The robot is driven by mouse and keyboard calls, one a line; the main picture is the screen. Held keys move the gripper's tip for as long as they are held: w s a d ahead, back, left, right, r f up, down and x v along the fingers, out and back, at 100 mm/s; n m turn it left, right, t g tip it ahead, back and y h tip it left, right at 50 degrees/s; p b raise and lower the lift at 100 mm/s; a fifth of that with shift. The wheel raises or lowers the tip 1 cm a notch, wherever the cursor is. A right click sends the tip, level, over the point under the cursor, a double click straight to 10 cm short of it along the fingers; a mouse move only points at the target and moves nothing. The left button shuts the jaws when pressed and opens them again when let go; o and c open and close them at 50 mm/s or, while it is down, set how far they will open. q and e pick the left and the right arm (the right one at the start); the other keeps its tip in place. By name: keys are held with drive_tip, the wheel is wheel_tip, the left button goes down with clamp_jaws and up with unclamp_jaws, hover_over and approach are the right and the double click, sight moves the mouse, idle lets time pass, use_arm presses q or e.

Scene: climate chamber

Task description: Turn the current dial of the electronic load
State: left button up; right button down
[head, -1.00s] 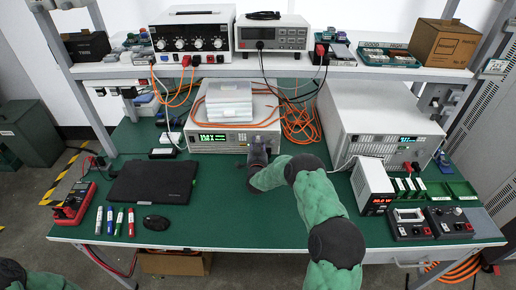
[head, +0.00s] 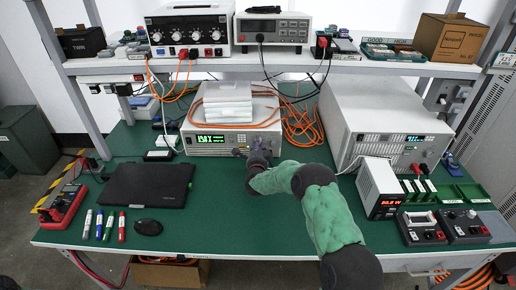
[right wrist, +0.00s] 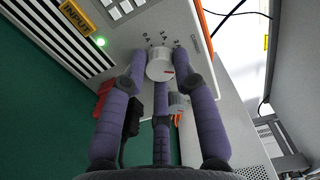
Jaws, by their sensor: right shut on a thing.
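The electronic load (head: 231,142) is the beige box with a lit green display at the back middle of the bench, in the head view. Its dial (right wrist: 160,68) is a light grey round knob with a red mark, seen close in the right wrist view with scale marks beside it. My right gripper (right wrist: 160,64) is shut on the dial, with purple fingers on either side of it. In the head view, this gripper (head: 257,158) is at the load's lower right front and hides the dial. My left gripper is not in view.
A black laptop (head: 150,185) and mouse (head: 148,227) lie to the left. A white power meter (head: 379,188) and small test boxes stand right of my arm. Orange cable (head: 303,128) coils beside the load. The front middle bench is clear.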

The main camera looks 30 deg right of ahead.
drive_tip(key=shift+a+f+m, duration=0.1)
drive_tip(key=shift+m, duration=1)
drive_tip(key=shift+a+f+m, duration=0.1)
drive_tip(key=shift+m, duration=1)
drive_tip(key=c, duration=1)
unclamp_jaws()
drive_tip(key=shift+w+r, duration=0.1)
drive_tip(key=shift+o, duration=0.2)
drive_tip(key=shift+d, duration=0.1)
drive_tip(key=v, duration=1.2)
